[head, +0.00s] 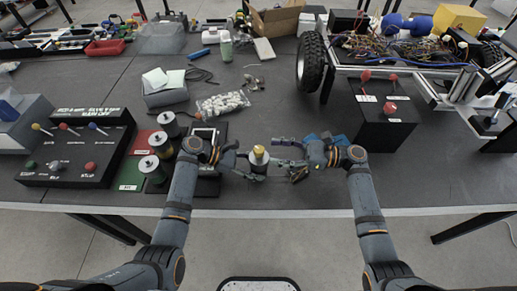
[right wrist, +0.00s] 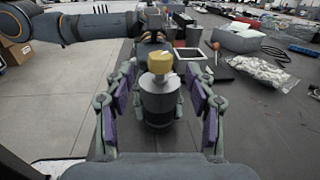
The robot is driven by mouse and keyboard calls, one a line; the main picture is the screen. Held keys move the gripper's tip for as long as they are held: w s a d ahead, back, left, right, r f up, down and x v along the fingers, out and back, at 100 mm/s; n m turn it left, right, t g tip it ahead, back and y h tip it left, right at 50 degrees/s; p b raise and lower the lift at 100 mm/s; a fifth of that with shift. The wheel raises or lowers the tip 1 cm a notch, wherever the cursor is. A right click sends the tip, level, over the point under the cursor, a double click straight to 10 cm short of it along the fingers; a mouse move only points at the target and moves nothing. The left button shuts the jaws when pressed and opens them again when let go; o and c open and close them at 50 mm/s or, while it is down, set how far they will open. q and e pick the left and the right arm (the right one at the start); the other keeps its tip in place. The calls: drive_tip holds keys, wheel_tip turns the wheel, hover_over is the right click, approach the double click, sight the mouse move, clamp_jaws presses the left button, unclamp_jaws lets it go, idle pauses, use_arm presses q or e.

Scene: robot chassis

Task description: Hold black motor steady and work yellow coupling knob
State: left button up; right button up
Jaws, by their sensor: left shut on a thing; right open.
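The black motor (head: 258,166) stands upright near the table's front edge, its body dark grey in these pictures. The yellow coupling knob (head: 259,151) sits on its top. My left gripper (head: 247,163) comes from the left and is shut on the motor's body. My right gripper (head: 283,157) comes from the right, open and empty. In the right wrist view, the motor (right wrist: 157,106) and knob (right wrist: 160,62) appear between the spread purple-padded fingers (right wrist: 160,98). I cannot tell how far the fingertips reach around it. The motor's far side is hidden there.
A bag of white pieces (head: 222,104) lies behind the motor. A black box with red knobs (head: 384,118) stands to the right, with blue items (head: 325,137) behind my right gripper.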

sight(259, 149)
drive_tip(key=a, duration=0.6)
drive_tip(key=shift+w+a, duration=0.15)
drive_tip(key=shift+w, duration=0.2)
clamp_jaws()
drive_tip(key=shift+f+m+t, duration=0.1)
drive_tip(key=shift+m+t, duration=0.4)
drive_tip(key=shift+t, duration=0.3)
drive_tip(key=shift+m+t+h, duration=0.7)
drive_tip(key=shift+m+t, duration=0.4)
drive_tip(key=shift+t, duration=0.6)
unclamp_jaws()
